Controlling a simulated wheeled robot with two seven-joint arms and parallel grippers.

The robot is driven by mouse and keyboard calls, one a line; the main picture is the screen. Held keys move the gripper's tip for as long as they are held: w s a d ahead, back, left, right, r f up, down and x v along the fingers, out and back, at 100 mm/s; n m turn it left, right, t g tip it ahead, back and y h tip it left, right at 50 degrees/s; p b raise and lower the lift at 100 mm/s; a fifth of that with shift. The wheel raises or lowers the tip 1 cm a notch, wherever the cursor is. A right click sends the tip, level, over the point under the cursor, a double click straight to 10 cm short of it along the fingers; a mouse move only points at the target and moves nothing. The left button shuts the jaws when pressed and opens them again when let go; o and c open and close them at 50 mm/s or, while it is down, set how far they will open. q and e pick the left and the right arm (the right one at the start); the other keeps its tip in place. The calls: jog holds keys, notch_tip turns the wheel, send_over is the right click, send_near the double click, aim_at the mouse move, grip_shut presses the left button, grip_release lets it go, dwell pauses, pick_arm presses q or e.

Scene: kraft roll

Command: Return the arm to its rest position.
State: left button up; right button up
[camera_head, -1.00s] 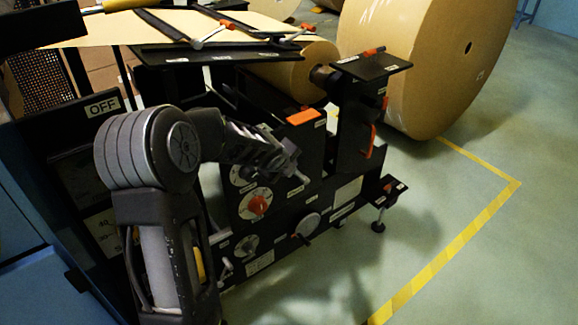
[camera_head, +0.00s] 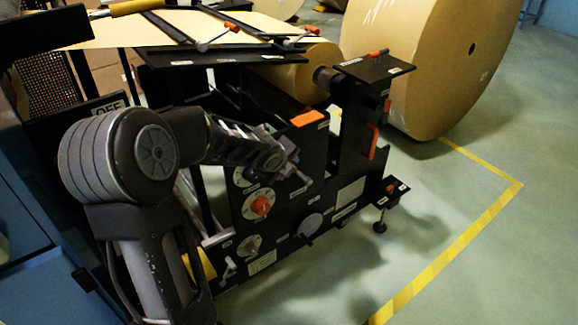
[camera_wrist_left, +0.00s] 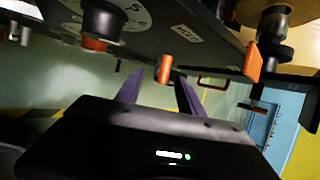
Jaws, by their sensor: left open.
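My left arm comes in from the left in the head view, its large grey joint (camera_head: 118,155) in the foreground. The forearm reaches right, and my left gripper (camera_head: 290,165) is in front of the black machine's side panel; its fingers are hard to make out there. In the left wrist view its two dark purple fingers (camera_wrist_left: 158,82) are apart, with nothing seen held between them. The wrist view shows a dial (camera_wrist_left: 100,20) and orange handles beyond the fingers. My right gripper is not in view.
The black machine (camera_head: 330,190) has an orange-red knob (camera_head: 261,205), a round grey handle (camera_head: 309,225) and orange levers close to the arm. A large kraft roll (camera_head: 430,60) stands behind. The floor (camera_head: 470,260) at right is open, crossed by a yellow line (camera_head: 450,250).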

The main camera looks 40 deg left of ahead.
pick_arm(q)
jog(key=v, duration=0.2)
jog(key=shift+s+r, duration=0.25)
jog(key=shift+s, duration=0.05)
dwell(0.3)
